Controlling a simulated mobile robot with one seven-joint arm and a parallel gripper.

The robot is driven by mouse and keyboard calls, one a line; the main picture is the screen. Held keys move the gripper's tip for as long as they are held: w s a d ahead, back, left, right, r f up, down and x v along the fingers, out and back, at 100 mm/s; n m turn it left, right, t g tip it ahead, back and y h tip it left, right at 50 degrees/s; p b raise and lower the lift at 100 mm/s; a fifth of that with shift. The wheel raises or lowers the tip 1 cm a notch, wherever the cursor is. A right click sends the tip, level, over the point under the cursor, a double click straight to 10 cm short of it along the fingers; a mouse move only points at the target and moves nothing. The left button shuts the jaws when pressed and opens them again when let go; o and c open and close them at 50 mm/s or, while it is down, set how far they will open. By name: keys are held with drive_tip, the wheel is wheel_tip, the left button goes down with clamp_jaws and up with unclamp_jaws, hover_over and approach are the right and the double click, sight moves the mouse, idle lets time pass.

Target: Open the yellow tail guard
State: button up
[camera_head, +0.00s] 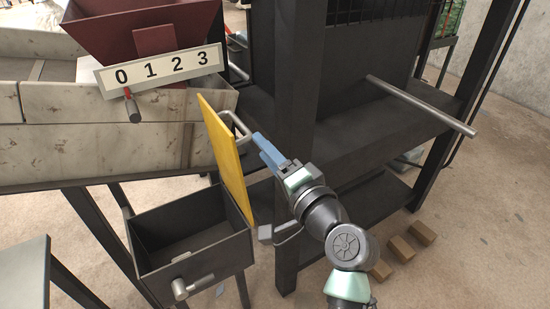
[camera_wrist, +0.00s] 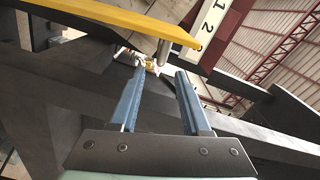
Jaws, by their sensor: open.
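The yellow tail guard (camera_head: 229,158) is a flat panel seen at a steep angle, standing upright between the pale chute and the dark frame. Its pale bar handle (camera_head: 239,121) sticks out on the right side near the top. In the wrist view the guard (camera_wrist: 125,20) is a yellow strip across the top, with a grey rounded bar (camera_wrist: 166,50), probably the handle, below it. My gripper (camera_head: 258,138) has blue fingers pointing up-left, at the handle's right end. In the wrist view my gripper (camera_wrist: 160,72) is open with nothing between its fingers; contact with the handle cannot be told.
A dark open box (camera_head: 190,235) with a grey handle (camera_head: 190,287) stands below the guard. A dark post (camera_head: 297,110) rises close to my arm. A long grey rod (camera_head: 422,104) juts out at right. A number plate (camera_head: 158,73) and red hopper (camera_head: 140,22) are upper left.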

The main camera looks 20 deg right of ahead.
drive_tip(key=shift+v, duration=1.65)
drive_tip(key=s+a+r+n+t+h, duration=0.1)
drive_tip(key=a+r+n+t, duration=0.2)
drive_tip(key=r, duration=0.7)
drive_tip(key=a+r+n+t+h, duration=0.1)
drive_tip(key=a+r+n, duration=0.3)
drive_tip(key=r, duration=0.5)
drive_tip(key=s+a+r+n+t+h+p, duration=0.1)
drive_tip(key=s+a+r+n+t+h, duration=0.15)
drive_tip(key=s+r, duration=0.6)
drive_tip(key=s+a+r+n+t+h, duration=0.15)
drive_tip(key=s+r+t, duration=0.35)
drive_tip(key=r, duration=0.7)
wheel_tip(320, 180, up, 18)
drive_tip(key=g+y+p, duration=0.1)
drive_tip(key=p, duration=1.8)
drive_tip(key=shift+a+n, duration=0.15)
drive_tip(key=shift+n, duration=0.15)
drive_tip(key=shift+g, duration=0.25)
